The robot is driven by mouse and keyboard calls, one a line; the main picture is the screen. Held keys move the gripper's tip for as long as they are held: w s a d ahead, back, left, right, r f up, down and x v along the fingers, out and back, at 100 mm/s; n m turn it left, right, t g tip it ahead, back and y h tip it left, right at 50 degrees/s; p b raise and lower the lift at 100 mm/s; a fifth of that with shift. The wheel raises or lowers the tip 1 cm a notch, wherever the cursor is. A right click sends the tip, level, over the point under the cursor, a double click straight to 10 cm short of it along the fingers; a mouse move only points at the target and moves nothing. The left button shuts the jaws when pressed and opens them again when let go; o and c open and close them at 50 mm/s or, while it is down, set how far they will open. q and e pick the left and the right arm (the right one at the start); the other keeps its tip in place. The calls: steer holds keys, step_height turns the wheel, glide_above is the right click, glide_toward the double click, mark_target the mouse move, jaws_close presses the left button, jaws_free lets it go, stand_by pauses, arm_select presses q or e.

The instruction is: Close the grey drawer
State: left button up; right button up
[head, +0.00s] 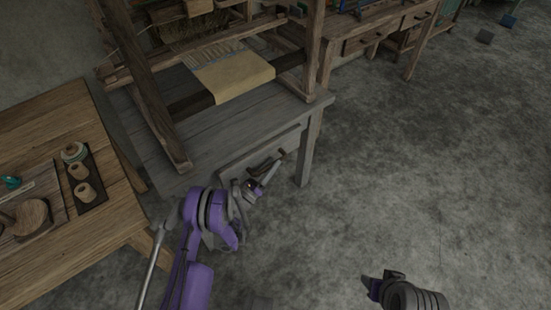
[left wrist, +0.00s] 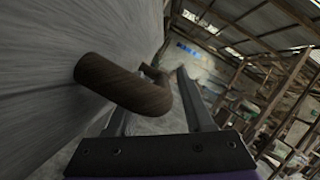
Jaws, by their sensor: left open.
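The grey drawer (head: 232,169) is in the front of the grey table under the loom, and its front panel shows in the head view. How far it stands out is hard to tell. In the left wrist view its grey face (left wrist: 50,60) fills the left side, with a brown curved handle (left wrist: 125,88) standing out from it. My left gripper (head: 268,172) is at the handle, open, with the handle's curved part reaching across between its fingers (left wrist: 155,98). Contact is unclear. My right gripper (head: 370,284) is low at the right, over bare floor, away from the drawer.
The wooden loom (head: 150,90) stands on the grey table (head: 150,140). A wooden table (head: 50,120) with spools (head: 84,192) is at the left, close to my left arm. Another wooden table (head: 385,25) stands behind.

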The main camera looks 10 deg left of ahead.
arm_select(q)
steer(key=shift+s, duration=0.1)
steer(key=shift+c, duration=0.2)
steer(key=shift+c, duration=1.1)
jaws_close()
steer(key=shift+a, duration=0.1)
